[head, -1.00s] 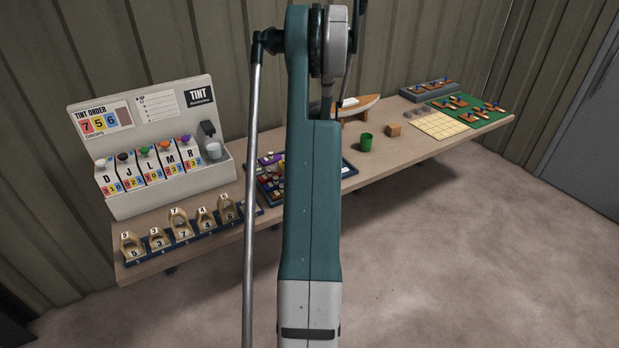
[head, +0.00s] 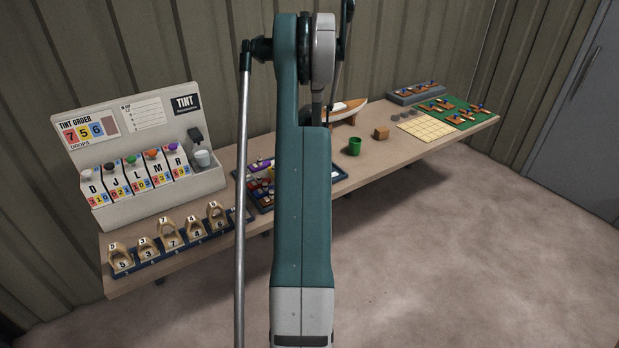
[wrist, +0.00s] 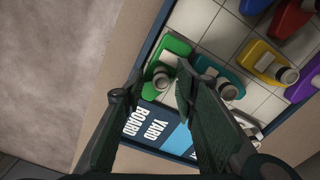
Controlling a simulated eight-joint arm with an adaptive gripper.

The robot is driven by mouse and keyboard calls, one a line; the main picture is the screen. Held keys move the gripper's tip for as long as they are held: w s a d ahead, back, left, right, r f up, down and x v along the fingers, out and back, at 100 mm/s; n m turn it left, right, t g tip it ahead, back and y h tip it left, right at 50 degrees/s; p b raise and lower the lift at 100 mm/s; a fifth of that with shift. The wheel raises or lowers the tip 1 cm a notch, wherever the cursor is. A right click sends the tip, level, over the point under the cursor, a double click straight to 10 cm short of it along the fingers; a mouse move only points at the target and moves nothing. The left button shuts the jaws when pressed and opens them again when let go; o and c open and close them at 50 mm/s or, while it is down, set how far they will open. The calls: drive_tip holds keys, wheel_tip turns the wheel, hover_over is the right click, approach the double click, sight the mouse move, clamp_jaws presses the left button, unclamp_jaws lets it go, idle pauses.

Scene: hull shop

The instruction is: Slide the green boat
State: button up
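The green boat (wrist: 176,48) lies on the tiled yard board (wrist: 142,58) in the wrist view, with a grey round stack (wrist: 161,77) on it. My gripper (wrist: 159,74) is open, its fingers apart on either side of the boat's near part. I cannot tell whether either finger touches it. A teal boat (wrist: 234,76) sits just right of the right finger. In the head view my arm hides the gripper and part of the board (head: 338,181); I cannot make out the green boat there.
Blue (wrist: 255,5), red (wrist: 292,18), yellow (wrist: 262,58) and purple (wrist: 304,88) boats share the board. On the bench, a green cup (head: 355,147) and a wooden block (head: 381,133) stand right of it; the tint stand (head: 150,150) is at left.

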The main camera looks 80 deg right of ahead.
wheel_tip(320, 180, up, 12)
idle(0.6)
drive_tip(key=shift+f, duration=0.1)
idle(0.7)
